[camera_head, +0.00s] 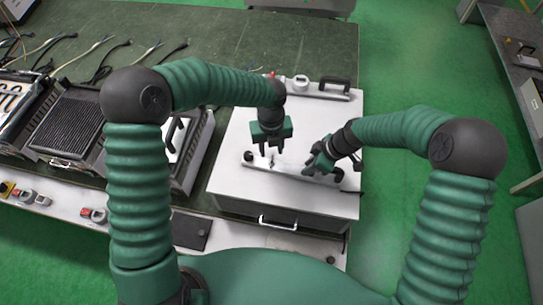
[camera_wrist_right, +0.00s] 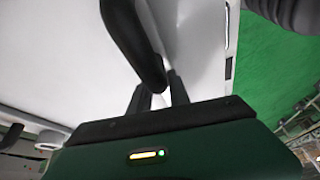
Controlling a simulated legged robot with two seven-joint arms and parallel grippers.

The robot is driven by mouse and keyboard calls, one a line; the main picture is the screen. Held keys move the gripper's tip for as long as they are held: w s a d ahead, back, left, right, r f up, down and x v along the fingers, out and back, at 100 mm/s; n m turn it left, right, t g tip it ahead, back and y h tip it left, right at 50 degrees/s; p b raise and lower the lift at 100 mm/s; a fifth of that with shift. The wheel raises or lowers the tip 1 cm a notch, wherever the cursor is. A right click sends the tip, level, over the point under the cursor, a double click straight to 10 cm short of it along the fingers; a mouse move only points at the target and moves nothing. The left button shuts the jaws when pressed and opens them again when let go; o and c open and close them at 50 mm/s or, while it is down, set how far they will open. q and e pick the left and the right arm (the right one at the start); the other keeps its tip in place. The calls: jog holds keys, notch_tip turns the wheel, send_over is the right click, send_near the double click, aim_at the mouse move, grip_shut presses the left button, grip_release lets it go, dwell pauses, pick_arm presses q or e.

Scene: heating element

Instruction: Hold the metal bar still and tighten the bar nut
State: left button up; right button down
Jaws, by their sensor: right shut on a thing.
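The metal bar (camera_head: 290,172) lies along the near side of the top of a white box, with dark round ends. My left gripper (camera_head: 272,150) points down over the bar's left half, its two fingers apart. A small dark upright piece, perhaps the bar nut (camera_head: 272,161), shows just under it; details are too small to tell. My right gripper (camera_head: 311,169) reaches the bar's right half and is shut on it. In the right wrist view its fingers (camera_wrist_right: 160,97) stand close together with a thin pale strip between them.
The white box (camera_head: 225,183) has a front handle (camera_head: 277,223) and a black handle (camera_head: 335,80) at the far side. A dark curved piece (camera_wrist_right: 132,38) looms before the right wrist camera. Dark grilled units (camera_head: 70,127) and cables lie to the left.

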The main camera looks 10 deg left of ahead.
pick_arm(q)
notch_tip(320, 180, up, 5)
jog(key=shift+f, duration=0.15)
pick_arm(e)
jog(key=c, duration=1.1)
grip_release()
jog(key=shift+c, duration=0.2)
